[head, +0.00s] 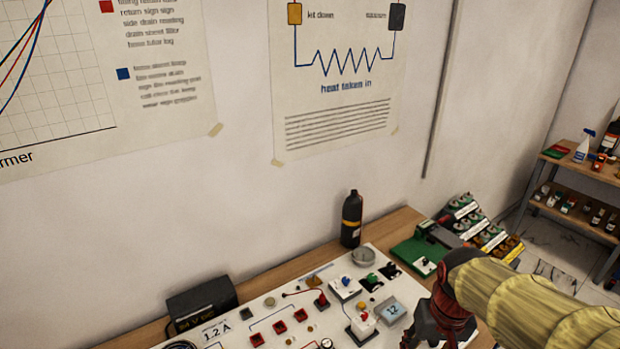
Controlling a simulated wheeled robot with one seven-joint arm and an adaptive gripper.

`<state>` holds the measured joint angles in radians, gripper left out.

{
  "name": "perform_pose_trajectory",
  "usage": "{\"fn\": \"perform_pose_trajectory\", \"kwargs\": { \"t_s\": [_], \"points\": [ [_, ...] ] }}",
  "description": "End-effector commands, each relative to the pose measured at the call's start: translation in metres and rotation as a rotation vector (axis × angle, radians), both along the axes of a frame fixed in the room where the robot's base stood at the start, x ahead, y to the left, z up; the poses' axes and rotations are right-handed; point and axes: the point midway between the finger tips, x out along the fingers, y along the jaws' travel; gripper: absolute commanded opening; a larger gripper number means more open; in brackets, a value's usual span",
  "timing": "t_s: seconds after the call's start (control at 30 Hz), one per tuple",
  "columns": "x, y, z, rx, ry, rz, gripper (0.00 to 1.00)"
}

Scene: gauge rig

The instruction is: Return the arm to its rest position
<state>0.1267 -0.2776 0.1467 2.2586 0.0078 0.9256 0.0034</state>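My arm, in a ribbed yellow sleeve, comes in from the lower right corner of the head view. It ends in a red and black wrist and my dark gripper (432,328), low in the picture over the right end of the white panel (285,333). The fingers are small, dark and partly hidden by the wrist, so I cannot tell whether they are open or shut. No held object shows.
The panel carries switches, red sockets and a small display (391,310). A black bottle (351,220) and a black power box (203,302) stand behind it. A green device (420,252) and racks (478,228) lie right. A shelf (575,190) stands far right.

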Motion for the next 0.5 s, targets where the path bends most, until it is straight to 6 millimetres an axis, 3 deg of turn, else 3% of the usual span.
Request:
{"fn": "perform_pose_trajectory", "kwargs": {
  "t_s": [0.3,0.5],
  "points": [
    [-0.063,0.027,0.021,-0.03,-0.241,0.08,0.43],
    [-0.077,0.037,0.041,-0.035,-0.369,0.114,0.43]
  ]
}}
